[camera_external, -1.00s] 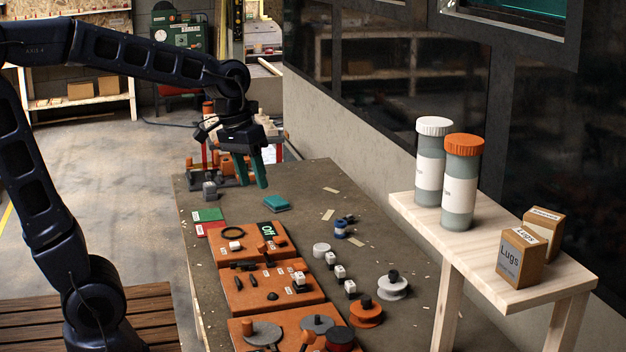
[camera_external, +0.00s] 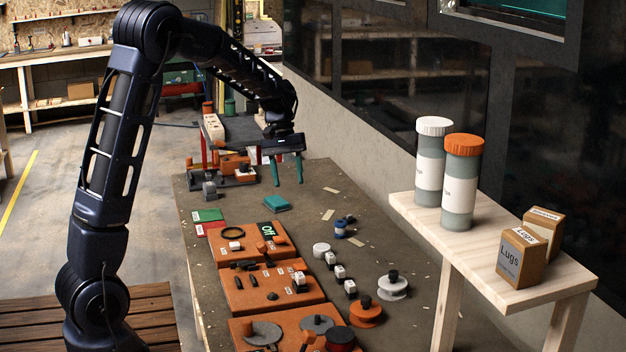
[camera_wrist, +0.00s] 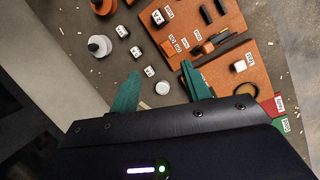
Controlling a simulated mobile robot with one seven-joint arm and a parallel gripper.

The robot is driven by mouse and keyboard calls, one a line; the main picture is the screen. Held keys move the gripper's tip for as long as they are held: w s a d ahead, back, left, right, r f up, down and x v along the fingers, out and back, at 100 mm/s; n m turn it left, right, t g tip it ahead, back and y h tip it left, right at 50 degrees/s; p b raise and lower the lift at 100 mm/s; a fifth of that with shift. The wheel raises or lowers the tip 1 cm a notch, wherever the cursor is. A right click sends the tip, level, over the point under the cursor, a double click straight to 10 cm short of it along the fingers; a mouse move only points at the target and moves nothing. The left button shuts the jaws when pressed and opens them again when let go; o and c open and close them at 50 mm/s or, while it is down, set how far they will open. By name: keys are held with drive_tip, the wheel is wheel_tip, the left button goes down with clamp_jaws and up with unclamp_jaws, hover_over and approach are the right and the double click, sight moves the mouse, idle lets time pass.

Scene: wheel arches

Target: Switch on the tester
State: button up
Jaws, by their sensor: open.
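The tester seems to be the far orange panel (camera_external: 217,241), with a dark green display reading "Off" (camera_external: 267,231). It carries a black ring (camera_external: 233,233), a small white block (camera_external: 235,246) and an orange knob (camera_external: 262,248). In the wrist view, the panel (camera_wrist: 222,78) lies right of the fingers, showing the white block (camera_wrist: 238,66) and ring (camera_wrist: 245,90); the display is not visible there, and a finger covers part of the panel. My gripper (camera_external: 287,182) is open and empty, above the bench beyond the panel; its teal fingers also show in the wrist view (camera_wrist: 160,68).
Two more orange panels (camera_external: 236,301) with tools and discs lie nearer on the bench. Small white blocks, spools and a teal block (camera_external: 277,204) lie around them. A wooden shelf (camera_external: 500,250) with jars and boxes stands at right. Bench space below the gripper is mostly clear.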

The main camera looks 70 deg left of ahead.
sight(280, 239)
drive_tip(key=a+f+n, duration=0.5)
drive_tip(key=a+f, duration=0.9)
drive_tip(key=a, duration=0.3)
drive_tip(key=shift+g+h, duration=0.3)
drive_tip(key=shift+h, duration=0.1)
drive_tip(key=x, duration=1)
drive_tip(key=shift+w+d+f, duration=0.15)
drive_tip(key=shift+d+f, duration=0.1)
drive_tip(key=shift+d, duration=0.05)
drive_tip(key=shift+c, duration=0.5)
drive_tip(key=c, duration=0.9)
drive_tip(key=shift+d+y, duration=0.3)
drive_tip(key=shift+y, duration=0.9)
drive_tip(key=o, duration=1)
